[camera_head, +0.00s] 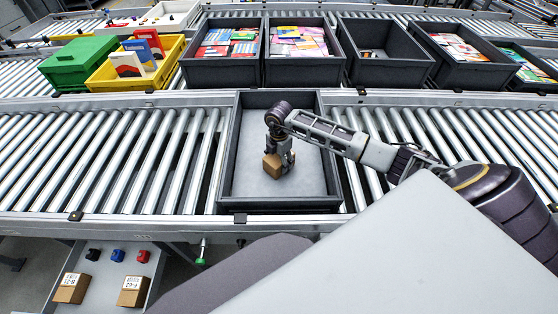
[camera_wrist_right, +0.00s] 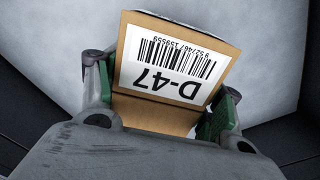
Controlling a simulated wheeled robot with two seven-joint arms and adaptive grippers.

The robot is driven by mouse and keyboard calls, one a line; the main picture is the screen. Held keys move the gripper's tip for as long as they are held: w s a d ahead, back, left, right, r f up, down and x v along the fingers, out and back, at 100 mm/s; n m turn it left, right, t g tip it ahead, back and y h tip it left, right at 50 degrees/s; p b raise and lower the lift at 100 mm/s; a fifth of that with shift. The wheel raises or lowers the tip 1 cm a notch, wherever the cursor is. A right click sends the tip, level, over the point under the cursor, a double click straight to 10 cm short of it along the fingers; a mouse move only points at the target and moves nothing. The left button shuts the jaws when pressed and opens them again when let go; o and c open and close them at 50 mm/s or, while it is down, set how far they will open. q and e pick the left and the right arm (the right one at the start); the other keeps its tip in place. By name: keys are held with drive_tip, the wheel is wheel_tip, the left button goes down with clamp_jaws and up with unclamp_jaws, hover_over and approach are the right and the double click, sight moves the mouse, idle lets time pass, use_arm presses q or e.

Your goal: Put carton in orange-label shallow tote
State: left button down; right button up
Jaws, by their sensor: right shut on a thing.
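A brown carton (camera_head: 271,167) is between the fingers of my right gripper (camera_head: 281,158). In the right wrist view the carton (camera_wrist_right: 180,60) shows a white label reading D-47 with a barcode, and the green finger pads of the gripper (camera_wrist_right: 160,100) close on its two sides. The carton is inside the outline of a dark grey shallow tote (camera_head: 280,204) on the near roller conveyor. I cannot tell whether it touches the tote's pale floor. The tote holds nothing else that I see. No orange label shows on it. My left gripper is not in view.
Rollers (camera_head: 120,160) flank the tote on both sides. Two more cartons (camera_head: 70,288) (camera_head: 133,291) lie on a low grey shelf at lower left.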

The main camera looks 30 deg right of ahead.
sight(279, 156)
drive_tip(key=shift+f, duration=0.1)
drive_tip(key=o, duration=1.1)
wheel_tip(279, 156, up, 12)
drive_tip(key=shift+r, duration=0.15)
idle(0.7)
